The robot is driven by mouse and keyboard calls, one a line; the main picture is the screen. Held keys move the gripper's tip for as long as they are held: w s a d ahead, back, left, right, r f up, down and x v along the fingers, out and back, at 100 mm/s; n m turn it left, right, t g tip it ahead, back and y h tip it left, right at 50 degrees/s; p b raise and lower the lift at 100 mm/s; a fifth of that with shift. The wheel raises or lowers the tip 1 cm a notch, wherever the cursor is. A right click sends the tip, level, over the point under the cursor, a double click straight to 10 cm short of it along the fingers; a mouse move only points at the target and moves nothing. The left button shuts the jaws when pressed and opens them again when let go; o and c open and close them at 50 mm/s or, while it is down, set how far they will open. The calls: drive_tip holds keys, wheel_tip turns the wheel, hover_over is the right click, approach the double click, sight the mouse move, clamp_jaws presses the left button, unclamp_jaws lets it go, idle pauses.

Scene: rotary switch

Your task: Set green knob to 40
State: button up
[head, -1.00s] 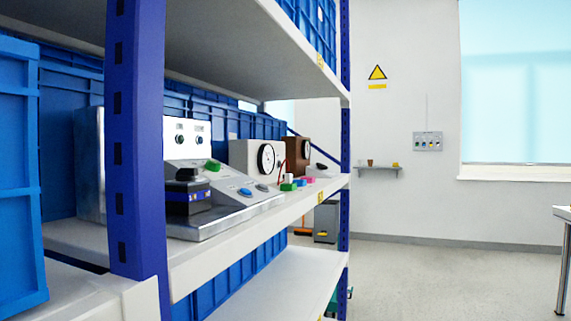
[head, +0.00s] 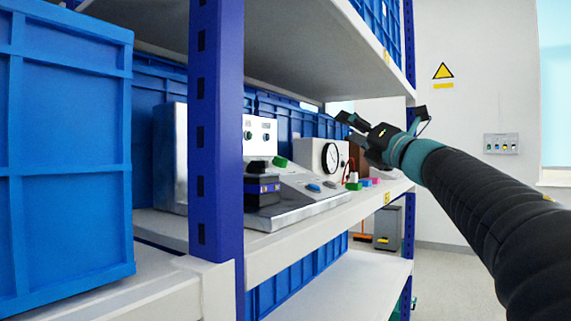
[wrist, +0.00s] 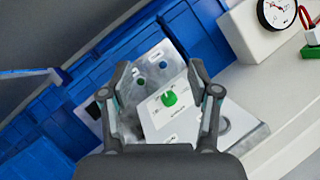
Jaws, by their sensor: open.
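The green knob (wrist: 169,99) sits on the sloped white face of a grey metal console (wrist: 151,126), with a printed dial around it whose numbers are too small to read. In the head view my gripper (head: 358,126) is up and to the right of the console, in front of the shelf.
A blue shelf post (head: 215,130) and a large blue crate (head: 66,150) stand at the left. The upper shelf (head: 300,70) lies above the console. A white gauge box (head: 313,152) and small coloured blocks stand right of it. Blue crates line the back.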

wheel_tip(320, 180, down, 2)
drive_tip(key=w+a+f+n+g+y, duration=0.1)
drive_tip(key=a+n+g+y, duration=0.15)
drive_tip(key=n+g, duration=0.7)
drive_tip(key=n, duration=0.4)
approach(284, 159)
drive_tip(key=shift+y, duration=0.35)
drive_tip(key=x, duration=0.3)
drive_tip(key=p+x, duration=0.1)
drive_tip(key=x, duration=0.5)
drive_tip(key=shift+f, duration=0.3)
drive_tip(key=c, duration=1.2)
drive_tip(key=shift+o, duration=0.2)
